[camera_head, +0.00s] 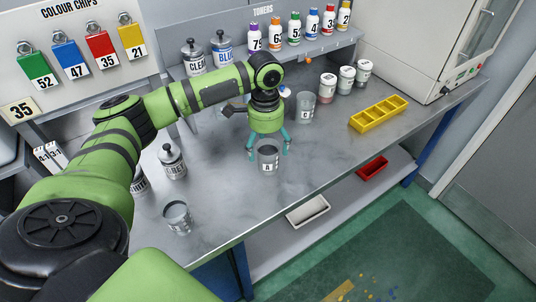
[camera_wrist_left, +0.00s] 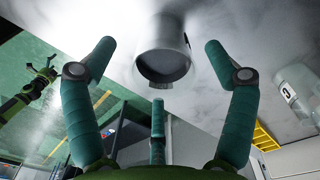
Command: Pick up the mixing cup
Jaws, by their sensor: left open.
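A grey cup with a white letter label (camera_head: 268,160) stands upright on the grey bench in the head view. My left gripper (camera_head: 268,146) is open right above it, its teal fingers spread around the cup's rim. In the left wrist view the same cup (camera_wrist_left: 162,62) shows between the spread fingers, with a gap on either side. Similar cups stand behind it (camera_head: 305,107) and nearer the front left (camera_head: 178,217). In the left wrist view, a green and black arm with its gripper (camera_wrist_left: 45,72) shows at the left; its finger state is unclear.
Two metal canisters stand left of the cup, one (camera_head: 172,161) clearly visible. A yellow divided tray (camera_head: 378,114) and several white-lidded jars (camera_head: 346,80) are at the right. Toner bottles (camera_head: 295,28) line the back shelf.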

